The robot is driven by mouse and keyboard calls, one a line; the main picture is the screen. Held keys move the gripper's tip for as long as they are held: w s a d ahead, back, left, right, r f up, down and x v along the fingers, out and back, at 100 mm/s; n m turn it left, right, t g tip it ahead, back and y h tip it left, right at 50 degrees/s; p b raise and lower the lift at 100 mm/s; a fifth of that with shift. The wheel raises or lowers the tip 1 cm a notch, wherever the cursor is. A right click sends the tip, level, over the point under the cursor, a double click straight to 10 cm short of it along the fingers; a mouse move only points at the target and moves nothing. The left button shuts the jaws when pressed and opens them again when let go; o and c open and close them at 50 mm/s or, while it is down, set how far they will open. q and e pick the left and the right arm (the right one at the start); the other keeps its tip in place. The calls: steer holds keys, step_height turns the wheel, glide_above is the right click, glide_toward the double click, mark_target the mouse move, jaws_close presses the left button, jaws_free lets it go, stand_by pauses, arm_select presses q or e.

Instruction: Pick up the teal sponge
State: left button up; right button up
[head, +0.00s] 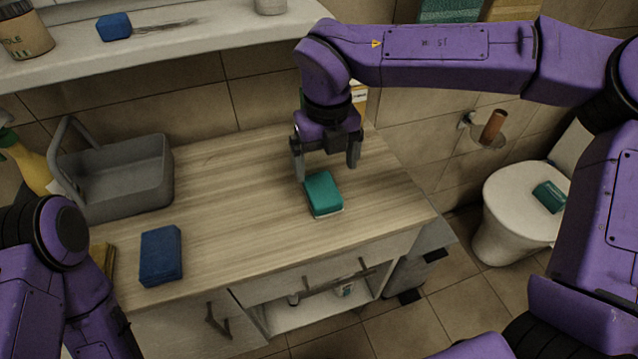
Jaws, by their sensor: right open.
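A teal sponge (323,193) with a pale underside lies on the wooden counter (240,190), right of its middle. My right gripper (326,172) points down just behind and above it, with its two fingers apart and nothing between them. One finger is near the sponge's back left corner; I cannot tell whether it touches. Another teal sponge-like block (549,196) lies on the toilet lid at the right. My left arm shows at the lower left, but its gripper is out of view.
A blue sponge (161,255) lies at the counter's front left. A grey basket (120,176) with a raised handle stands behind it, beside a yellow spray bottle (24,163). A shelf (190,45) runs above, holding a small blue block (114,26). The counter's middle is clear.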

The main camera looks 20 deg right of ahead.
mark_target(322, 188)
steer(key=f, duration=0.7)
steer(key=shift+w+a+f+p, duration=0.15)
steer(key=shift+a+f+p, duration=0.15)
steer(key=shift+f, duration=0.1)
steer(key=c, duration=1.1)
